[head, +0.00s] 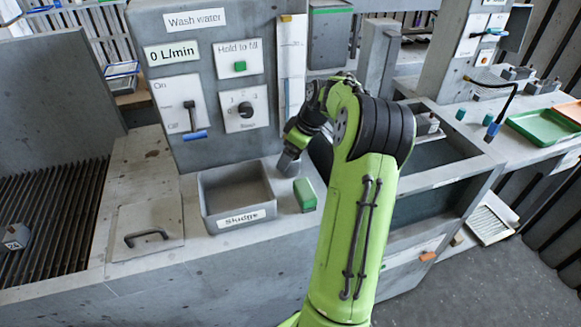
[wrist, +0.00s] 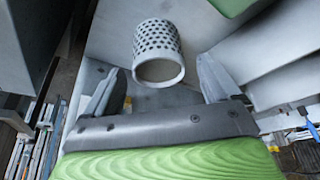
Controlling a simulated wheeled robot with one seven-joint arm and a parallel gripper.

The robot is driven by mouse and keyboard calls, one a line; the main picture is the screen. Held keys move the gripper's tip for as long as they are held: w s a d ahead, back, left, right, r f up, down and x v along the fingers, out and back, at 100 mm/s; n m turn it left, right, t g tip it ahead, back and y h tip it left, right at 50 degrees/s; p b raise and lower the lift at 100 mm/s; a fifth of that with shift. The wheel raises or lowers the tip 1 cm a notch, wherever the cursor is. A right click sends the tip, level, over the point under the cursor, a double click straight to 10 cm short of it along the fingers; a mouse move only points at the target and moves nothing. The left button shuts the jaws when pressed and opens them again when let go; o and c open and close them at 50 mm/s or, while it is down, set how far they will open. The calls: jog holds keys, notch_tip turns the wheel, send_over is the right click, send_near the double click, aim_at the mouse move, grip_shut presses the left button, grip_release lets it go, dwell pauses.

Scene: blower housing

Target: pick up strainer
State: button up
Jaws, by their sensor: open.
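The strainer (wrist: 158,42) is a pale grey cup with rows of round holes in its wall. In the wrist view it sits at the upper middle, its solid rim towards me. My gripper (wrist: 159,66) is open, with one finger on each side of the strainer in the picture. Both fingers look apart from it, and the remaining depth to it is hard to judge. In the head view my gripper (head: 289,160) points down behind the Sludge tray's right back corner, largely hidden by my arm. I cannot make out the strainer for certain there.
The grey Sludge tray (head: 211,212) stands close left of my gripper, with a green block (head: 305,195) on the counter right of it. The wash water panel (head: 205,75) rises just behind. A sunken basin (head: 435,155) lies to the right.

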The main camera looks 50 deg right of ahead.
jog(key=x, duration=0.3)
jog(key=shift+f+b, duration=0.4)
jog(key=shift+r, duration=0.15)
jog(key=shift+c, duration=0.7)
jog(key=c, duration=1)
